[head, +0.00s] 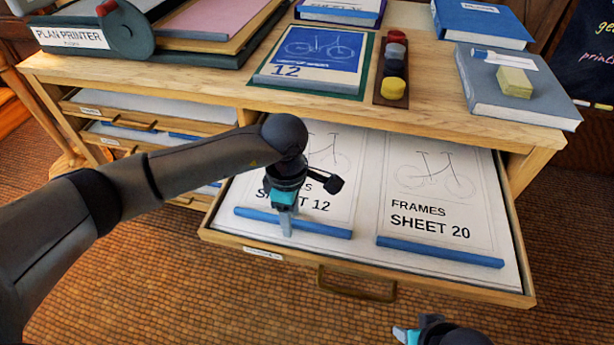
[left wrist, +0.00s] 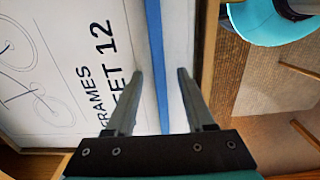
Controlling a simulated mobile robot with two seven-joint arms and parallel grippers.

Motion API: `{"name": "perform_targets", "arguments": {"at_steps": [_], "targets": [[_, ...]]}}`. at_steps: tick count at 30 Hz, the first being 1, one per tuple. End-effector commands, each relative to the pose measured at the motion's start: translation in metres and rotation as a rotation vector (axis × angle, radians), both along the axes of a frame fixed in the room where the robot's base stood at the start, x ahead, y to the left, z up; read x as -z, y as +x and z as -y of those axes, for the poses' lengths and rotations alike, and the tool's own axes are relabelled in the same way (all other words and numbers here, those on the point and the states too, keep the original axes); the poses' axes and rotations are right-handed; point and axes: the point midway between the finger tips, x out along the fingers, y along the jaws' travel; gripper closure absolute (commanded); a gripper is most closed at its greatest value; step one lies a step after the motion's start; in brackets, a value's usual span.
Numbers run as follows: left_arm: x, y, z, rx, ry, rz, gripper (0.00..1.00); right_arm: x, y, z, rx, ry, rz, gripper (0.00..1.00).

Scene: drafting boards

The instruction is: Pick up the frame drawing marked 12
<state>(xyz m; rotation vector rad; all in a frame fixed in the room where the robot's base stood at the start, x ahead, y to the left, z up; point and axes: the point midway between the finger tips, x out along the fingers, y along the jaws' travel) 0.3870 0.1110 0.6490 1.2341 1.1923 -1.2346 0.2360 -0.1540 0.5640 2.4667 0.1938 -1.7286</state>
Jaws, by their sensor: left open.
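The frame drawing marked 12 (head: 338,165) lies flat in the left half of the open drawer (head: 375,280). It is a white sheet with a bicycle drawing, partly hidden by my left arm, with a blue strip (head: 325,229) along its front edge. My left gripper (head: 286,230) points down at this strip. In the left wrist view, my left gripper (left wrist: 160,72) is open, its fingers on either side of the blue strip (left wrist: 160,40), with the sheet (left wrist: 60,60) to the left. My right gripper (head: 403,335) shows only partly at the bottom edge.
A similar drawing marked 20 (head: 440,180), with its own blue strip (head: 440,251), lies to the right in the drawer. A brass handle (head: 355,292) is on the drawer front. Boards, a blue plan marked 12 (head: 320,48) and a grey book (head: 500,95) are on top.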

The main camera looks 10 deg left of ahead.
Motion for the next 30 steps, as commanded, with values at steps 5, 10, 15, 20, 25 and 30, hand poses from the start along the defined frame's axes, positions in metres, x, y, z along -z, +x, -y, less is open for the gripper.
{"name": "perform_targets", "arguments": {"at_steps": [5, 10, 15, 20, 25, 30], "targets": [[0.0006, 0.0002, 0.0000, 0.000, 0.000, 0.001, 0.46, -0.0011, -0.0002, 0.0002, 0.000, 0.000, 0.000, 0.50], [0.0005, 0.0001, -0.0001, 0.000, 0.000, 0.000, 0.56, -0.0010, -0.0002, 0.0002, 0.000, 0.000, 0.000, 0.50], [0.0005, 0.0001, -0.0001, 0.000, 0.000, 0.000, 0.76, -0.0009, -0.0002, 0.0002, 0.000, 0.000, 0.000, 0.50], [0.0004, 0.0001, -0.0002, 0.000, 0.000, 0.000, 0.94, -0.0008, -0.0001, 0.0002, 0.000, -0.001, 0.000, 0.50], [0.0004, 0.0001, -0.0003, 0.000, 0.000, 0.000, 1.00, -0.0007, -0.0001, 0.0001, 0.000, 0.000, 0.000, 0.50], [0.0004, 0.0001, -0.0003, 0.000, 0.001, 0.000, 1.00, -0.0007, -0.0001, 0.0001, 0.000, 0.000, 0.000, 0.50]]}}
